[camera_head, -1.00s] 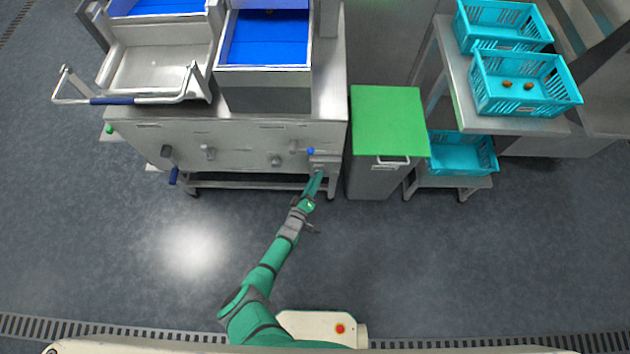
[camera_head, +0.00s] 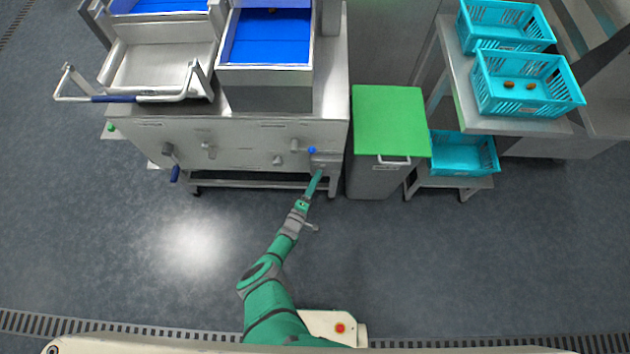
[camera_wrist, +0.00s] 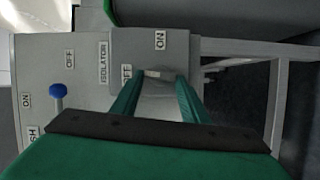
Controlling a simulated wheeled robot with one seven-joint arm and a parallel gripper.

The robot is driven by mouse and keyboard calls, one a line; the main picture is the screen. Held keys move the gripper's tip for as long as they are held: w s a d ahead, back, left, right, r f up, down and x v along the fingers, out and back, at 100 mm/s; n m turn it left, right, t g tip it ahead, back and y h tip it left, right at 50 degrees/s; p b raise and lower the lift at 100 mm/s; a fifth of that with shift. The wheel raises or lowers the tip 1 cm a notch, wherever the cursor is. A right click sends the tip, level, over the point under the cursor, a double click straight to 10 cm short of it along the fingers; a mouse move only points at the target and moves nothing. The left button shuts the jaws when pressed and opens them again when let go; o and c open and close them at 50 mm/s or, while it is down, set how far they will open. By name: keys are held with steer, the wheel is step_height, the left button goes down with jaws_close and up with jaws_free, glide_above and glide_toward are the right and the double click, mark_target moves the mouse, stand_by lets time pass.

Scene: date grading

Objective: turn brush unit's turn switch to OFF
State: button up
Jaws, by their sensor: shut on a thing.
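The brush unit's turn switch (camera_wrist: 155,75) is a small grey knob with a pale mark, on a grey box (camera_wrist: 182,48) labelled ISOLATOR. An OFF label lies just left of the knob and an ON label above it in the wrist view. The pale mark is on the knob's left side, towards OFF; its exact angle is partly hidden. My gripper (camera_wrist: 158,88) has its green fingers shut on the knob. In the head view my gripper (camera_head: 317,178) reaches the box (camera_head: 325,159) at the machine's right front corner.
A blue-tipped lever (camera_wrist: 57,91) with its own ON and OFF labels stands left of the switch. A green-lidded bin (camera_head: 388,120) stands close on the right, then a table with turquoise crates (camera_head: 525,95). The floor before the machine is clear.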

steer(key=shift+s+d, duration=0.1)
steer(key=shift+d, duration=0.1)
steer(key=o, duration=0.9)
steer(key=shift+o, duration=0.8)
steer(key=shift+a, duration=0.1)
steer(key=shift+a, duration=0.1)
steer(key=v, duration=1)
steer(key=shift+s, duration=0.3)
